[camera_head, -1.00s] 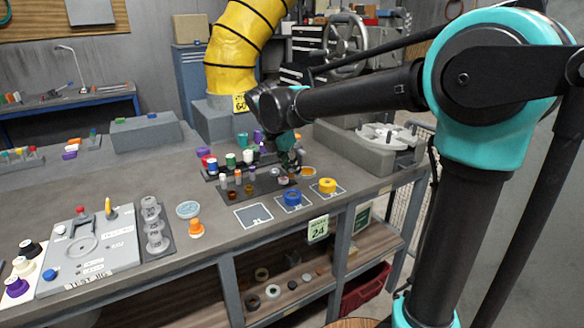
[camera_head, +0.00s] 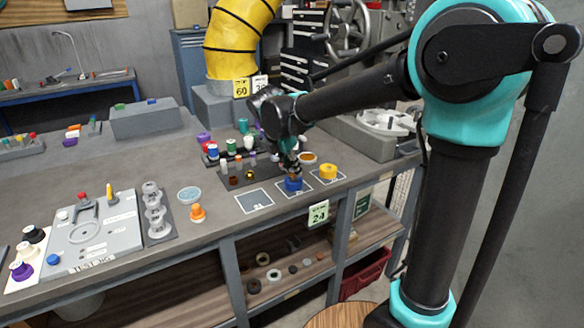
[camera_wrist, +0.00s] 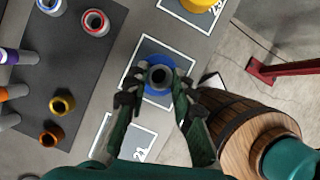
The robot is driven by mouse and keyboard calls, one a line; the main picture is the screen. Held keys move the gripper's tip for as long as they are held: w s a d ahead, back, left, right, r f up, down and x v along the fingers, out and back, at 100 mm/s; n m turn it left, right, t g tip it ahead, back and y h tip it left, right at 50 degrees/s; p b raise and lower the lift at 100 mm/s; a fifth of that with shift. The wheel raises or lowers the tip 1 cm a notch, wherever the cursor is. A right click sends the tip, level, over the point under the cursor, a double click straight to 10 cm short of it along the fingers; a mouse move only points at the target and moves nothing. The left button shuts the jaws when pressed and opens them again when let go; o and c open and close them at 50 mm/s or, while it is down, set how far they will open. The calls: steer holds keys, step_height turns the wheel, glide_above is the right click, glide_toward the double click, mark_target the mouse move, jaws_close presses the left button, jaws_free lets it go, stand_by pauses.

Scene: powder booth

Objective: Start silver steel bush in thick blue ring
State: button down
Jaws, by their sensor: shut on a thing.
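The thick blue ring (camera_head: 293,185) lies flat on a white-outlined square at the bench's front edge. In the wrist view the blue ring (camera_wrist: 148,89) shows around and behind the grey steel bush (camera_wrist: 160,75), which is seen end-on with a dark bore. My gripper (camera_wrist: 155,93) is shut on the bush, one finger on each side. In the head view my gripper (camera_head: 292,169) points down right over the blue ring. The bush looks roughly over the ring's middle; I cannot tell whether its lower end is inside the hole.
A yellow ring (camera_head: 328,171) sits on the square to the right; the square to the left (camera_head: 254,199) is empty. A dark mat with several bushes, including a gold one (camera_wrist: 62,104) and an orange one (camera_wrist: 50,135), lies beside. A wooden barrel (camera_wrist: 245,125) stands past the bench edge.

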steer(key=shift+f, duration=0.75)
steer(key=c, duration=1.2)
jaws_free()
steer(key=v, duration=1.2)
